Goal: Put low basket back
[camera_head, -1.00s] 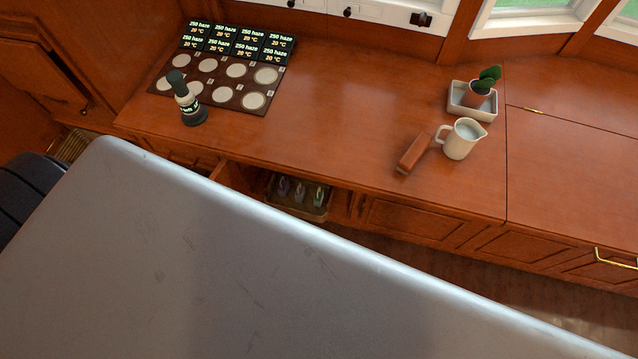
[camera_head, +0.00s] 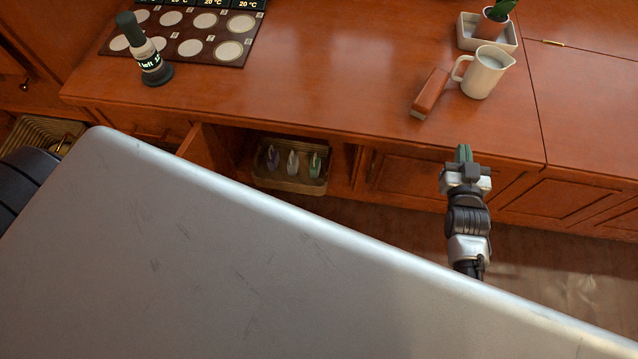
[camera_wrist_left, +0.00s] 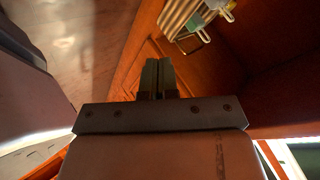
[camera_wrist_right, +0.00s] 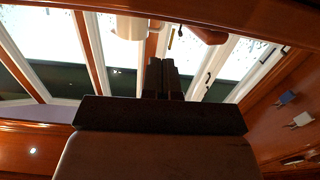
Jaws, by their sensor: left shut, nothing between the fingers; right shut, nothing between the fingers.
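A low wicker basket (camera_head: 290,178) holding several small upright items sits in the open cabinet under the wooden counter. The slatted basket (camera_wrist_left: 182,18) with pale-tipped items also shows at the top of the left wrist view. My right gripper (camera_head: 464,152) is shut and empty, in front of the cabinet fronts, to the right of the basket and apart from it. Its closed fingers show in the right wrist view (camera_wrist_right: 165,75). My left gripper (camera_wrist_left: 157,75) is shut and empty near the cabinet front, apart from the basket; it is hidden in the head view.
An open cabinet door (camera_head: 203,147) stands left of the basket. On the counter (camera_head: 320,85) are a white jug (camera_head: 484,74), a brown block (camera_head: 430,92), a potted plant and a dark bottle (camera_head: 148,55). Another wicker basket (camera_head: 28,132) is at far left. My grey body fills the foreground.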

